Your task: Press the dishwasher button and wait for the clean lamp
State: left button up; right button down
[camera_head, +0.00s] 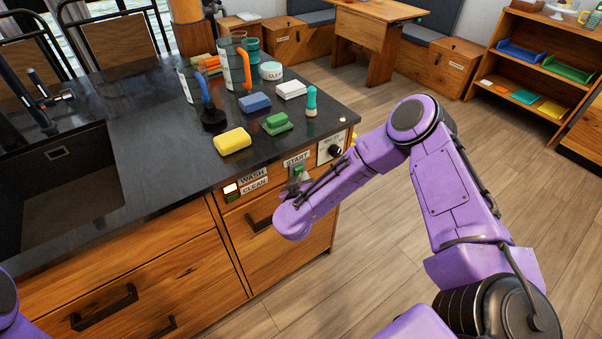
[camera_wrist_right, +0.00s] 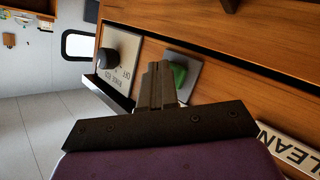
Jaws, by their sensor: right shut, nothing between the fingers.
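The dishwasher's green start button sits on a grey plate under the START label (camera_head: 296,160) on the counter front. In the right wrist view the button (camera_wrist_right: 179,76) is partly hidden behind my fingers. My right gripper (camera_wrist_right: 160,78) is shut and empty, its fingertips at the button; I cannot tell whether they touch it. In the head view the right gripper (camera_head: 298,184) is partly hidden by my arm. Left of it, the lamp beside the WASH label (camera_head: 253,176) glows white. The lamp (camera_head: 232,197) beside the CLEAN label (camera_head: 255,186) looks dark green and unlit. My left gripper is out of view.
A black knob (camera_head: 335,150) on a white panel is right of the button. Sponges, including a yellow one (camera_head: 232,141), a brush (camera_head: 311,101) and mugs stand on the dark counter (camera_head: 130,110). A drawer handle (camera_head: 262,222) is below. The floor at right is clear.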

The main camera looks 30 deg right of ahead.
jog(key=shift+s+p, duration=0.5)
jog(key=shift+s, duration=0.1)
jog(key=s+p, duration=0.3)
jog(key=s, duration=0.3)
jog(key=shift+d, duration=0.25)
dwell(0.4)
